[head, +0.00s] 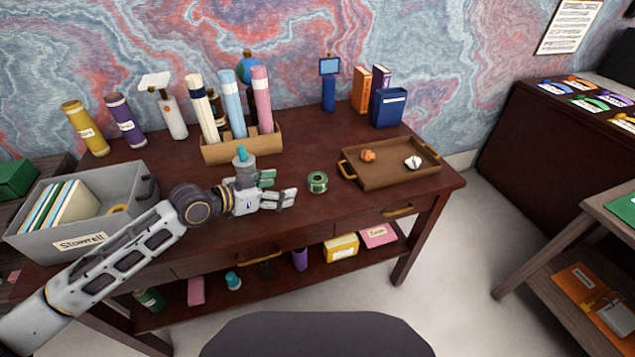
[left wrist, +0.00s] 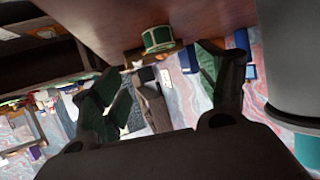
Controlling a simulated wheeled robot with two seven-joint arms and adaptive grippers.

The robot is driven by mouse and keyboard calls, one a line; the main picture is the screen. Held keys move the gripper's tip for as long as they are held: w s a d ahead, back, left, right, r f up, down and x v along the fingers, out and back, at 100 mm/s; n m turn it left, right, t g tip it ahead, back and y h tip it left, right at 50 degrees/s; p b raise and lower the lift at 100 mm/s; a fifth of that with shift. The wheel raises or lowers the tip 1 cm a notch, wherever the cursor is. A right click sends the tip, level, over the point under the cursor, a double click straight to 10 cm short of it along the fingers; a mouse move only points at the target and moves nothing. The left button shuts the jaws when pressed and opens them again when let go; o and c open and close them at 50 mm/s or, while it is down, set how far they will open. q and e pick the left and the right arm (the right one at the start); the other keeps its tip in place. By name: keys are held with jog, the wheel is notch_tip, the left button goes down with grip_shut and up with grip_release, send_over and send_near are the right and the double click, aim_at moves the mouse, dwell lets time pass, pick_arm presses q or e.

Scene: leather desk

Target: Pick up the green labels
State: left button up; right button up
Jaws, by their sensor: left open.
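The green labels (head: 318,182) are a small green roll with a pale centre, resting on the dark desk left of the wooden tray. The roll also shows in the left wrist view (left wrist: 158,39), beyond the fingertips and roughly between them. My left gripper (head: 281,187) is open and empty over the desk, just left of the roll, with its fingers pointing at it. A gap shows between the fingers and the roll. My right gripper is not in view.
The wooden tray (head: 395,177) holds an orange item and a white item. A wooden holder (head: 235,149) with paper rolls stands behind my gripper. A grey bin (head: 95,233) with folders is at the left.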

pick_arm(q)
jog(key=shift+x, duration=3.7)
jog(key=shift+w+d+f+b, duration=0.2)
jog(key=shift+w+d+b, duration=0.1)
jog(key=shift+w+d, duration=0.1)
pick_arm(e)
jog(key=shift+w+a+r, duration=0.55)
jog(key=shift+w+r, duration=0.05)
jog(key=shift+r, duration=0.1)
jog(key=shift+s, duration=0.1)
